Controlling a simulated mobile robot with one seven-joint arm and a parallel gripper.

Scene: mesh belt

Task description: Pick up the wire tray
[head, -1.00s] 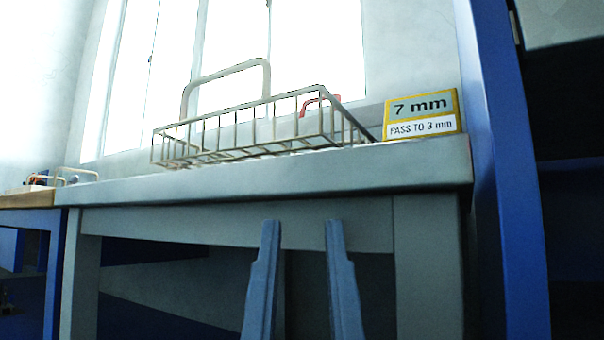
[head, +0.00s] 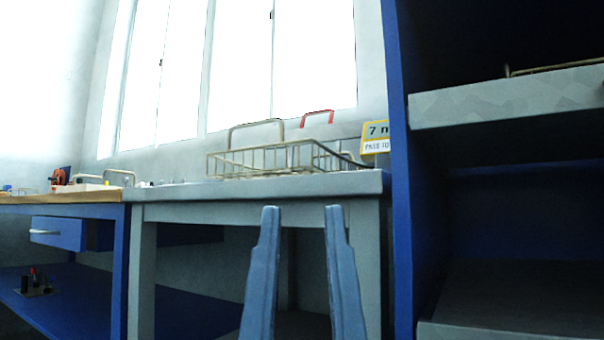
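The wire tray (head: 262,160) is a pale metal basket with an upright loop handle (head: 256,124) at its back left and a red handle (head: 317,114) showing at its back right. It stands on the grey table (head: 262,187), near the table's right end. I cannot tell from this low view whether anything lies in it. My gripper (head: 301,210) points up in the lower middle of the head view. Its two blue fingers are apart with nothing between them. In the picture it is below the tray, in front of the table, and not touching the tray.
A blue shelf unit (head: 402,200) with grey shelves rises on the right. On the left, a wooden-topped blue bench (head: 70,197) carries small items and has a drawer (head: 58,232).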

